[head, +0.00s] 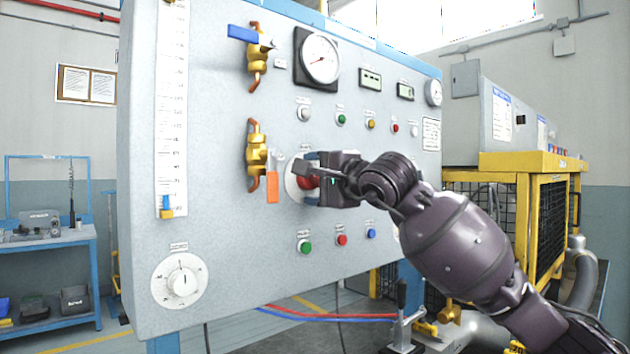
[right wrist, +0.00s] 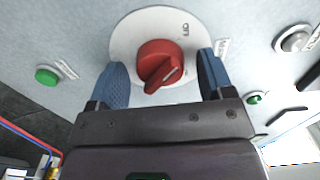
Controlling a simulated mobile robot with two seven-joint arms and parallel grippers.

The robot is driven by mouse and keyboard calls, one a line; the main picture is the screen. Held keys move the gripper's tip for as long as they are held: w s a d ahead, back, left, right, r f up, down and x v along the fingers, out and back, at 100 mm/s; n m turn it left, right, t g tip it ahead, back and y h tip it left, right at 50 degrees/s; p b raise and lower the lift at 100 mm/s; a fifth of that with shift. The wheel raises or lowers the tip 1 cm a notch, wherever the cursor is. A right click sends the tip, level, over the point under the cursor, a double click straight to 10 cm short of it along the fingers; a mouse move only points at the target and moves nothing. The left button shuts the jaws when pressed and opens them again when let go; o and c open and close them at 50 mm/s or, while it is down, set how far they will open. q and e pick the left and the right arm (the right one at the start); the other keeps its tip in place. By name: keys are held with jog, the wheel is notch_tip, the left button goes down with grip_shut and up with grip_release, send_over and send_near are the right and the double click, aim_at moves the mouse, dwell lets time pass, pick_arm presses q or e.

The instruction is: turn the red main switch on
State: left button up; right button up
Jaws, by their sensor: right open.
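The red main switch (right wrist: 160,64) is a rotary knob on a round pale plate (right wrist: 125,38) on the grey panel. In the head view the red knob (head: 306,180) is partly hidden by my right gripper (head: 312,178). In the right wrist view my right gripper (right wrist: 168,82) is open, with one blue-padded finger on each side of the knob and visible gaps between pads and knob. An "OFF" mark shows at the plate's upper right. My left gripper is not in view.
Green (head: 304,246), red (head: 342,239) and blue (head: 371,233) buttons sit below the switch. A brass valve with an orange handle (head: 272,178) is close to its left. A dial (head: 183,283) is at lower left. A yellow-framed cage (head: 530,162) stands at right.

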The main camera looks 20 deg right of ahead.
jog(key=shift+c, duration=0.3)
jog(key=c, duration=0.9)
jog(key=shift+o, duration=0.2)
jog(key=shift+s+r+m+p, duration=0.1)
jog(key=shift+r+m+p, duration=0.15)
jog(key=shift+m+p, duration=0.6)
jog(key=m+p, duration=0.9)
jog(key=m, duration=0.5)
jog(key=shift+r, duration=0.1)
jog(key=shift+f+m+p, duration=0.2)
jog(key=shift+m+p, duration=0.55)
jog(key=shift+m, duration=0.2)
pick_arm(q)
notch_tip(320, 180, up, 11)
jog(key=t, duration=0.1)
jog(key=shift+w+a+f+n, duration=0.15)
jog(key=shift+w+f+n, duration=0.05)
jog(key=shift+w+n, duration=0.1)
pick_arm(e)
jog(key=shift+f+m, duration=0.15)
jog(key=shift+m, duration=0.15)
